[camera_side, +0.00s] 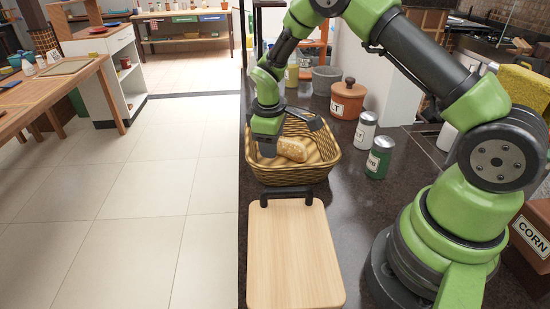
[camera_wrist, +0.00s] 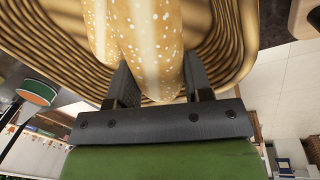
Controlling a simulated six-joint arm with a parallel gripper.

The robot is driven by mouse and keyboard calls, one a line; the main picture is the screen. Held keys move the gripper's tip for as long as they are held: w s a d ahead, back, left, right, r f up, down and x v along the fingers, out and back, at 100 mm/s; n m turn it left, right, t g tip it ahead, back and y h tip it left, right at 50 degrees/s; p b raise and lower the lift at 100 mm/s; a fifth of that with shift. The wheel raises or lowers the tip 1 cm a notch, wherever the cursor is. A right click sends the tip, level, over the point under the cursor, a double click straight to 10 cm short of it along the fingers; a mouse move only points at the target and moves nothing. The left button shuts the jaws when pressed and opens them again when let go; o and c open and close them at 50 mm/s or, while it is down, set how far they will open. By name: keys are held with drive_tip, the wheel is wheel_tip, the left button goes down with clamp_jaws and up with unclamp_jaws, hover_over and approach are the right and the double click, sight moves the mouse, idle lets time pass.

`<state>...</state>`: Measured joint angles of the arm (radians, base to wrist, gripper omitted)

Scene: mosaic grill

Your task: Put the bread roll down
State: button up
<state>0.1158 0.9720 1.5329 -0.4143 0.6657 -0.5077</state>
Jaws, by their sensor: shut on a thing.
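The bread roll is golden-brown with pale seeds. In the side view the bread roll (camera_side: 293,150) is inside the woven basket (camera_side: 302,174) on the dark counter. My gripper (camera_side: 267,150) reaches down into the basket at the roll's left end and hides part of it. In the wrist view the bread roll (camera_wrist: 158,45) lies between the two dark fingers of my gripper (camera_wrist: 158,88), which are shut on it. A second seeded, bread-like shape (camera_wrist: 100,35) lies close beside it there. The basket wall (camera_wrist: 225,40) curves around them. I cannot tell whether the held roll touches the basket floor.
A wooden cutting board (camera_side: 292,255) with a black handle lies in front of the basket. A green-bodied shaker (camera_side: 379,158) and a white one (camera_side: 365,131) stand right of it. A terracotta pot (camera_side: 348,99) and a grey bowl (camera_side: 326,79) stand behind. The counter's left edge drops to the floor.

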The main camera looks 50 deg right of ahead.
drive_tip(key=shift+f, duration=2.45)
drive_tip(key=shift+f, duration=0.15)
drive_tip(key=o, duration=0.6)
drive_tip(key=shift+o, duration=0.2)
